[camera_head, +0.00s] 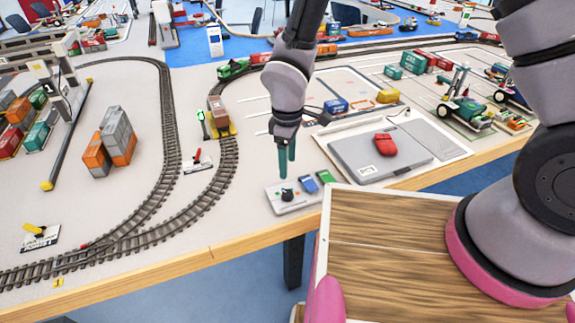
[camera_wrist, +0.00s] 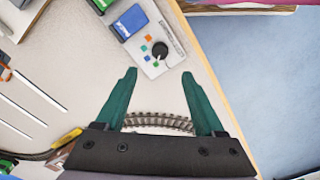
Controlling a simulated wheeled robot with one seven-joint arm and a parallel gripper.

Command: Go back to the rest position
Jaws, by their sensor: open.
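My gripper (camera_head: 287,163) points down above a small control panel near the table's front edge. In the wrist view my gripper (camera_wrist: 158,78) is open, with its two green fingers apart and nothing between them. The grey control panel (camera_head: 300,205) bears a black knob, which also shows in the wrist view (camera_wrist: 159,50) beyond the fingertips. A blue block (camera_head: 309,184) and a green block (camera_head: 325,176) are at the panel's right side. Whether the fingers touch the panel is hard to tell, but they appear apart from the knob.
Model railway track (camera_head: 226,160) curves across the table (camera_head: 255,230) left of my gripper. A grey laptop-like case (camera_head: 375,155) with a red mouse-shaped object (camera_head: 386,144) lies to the right. Orange and grey containers (camera_head: 117,135) stand on the left. A wooden-topped surface (camera_head: 390,240) is in front.

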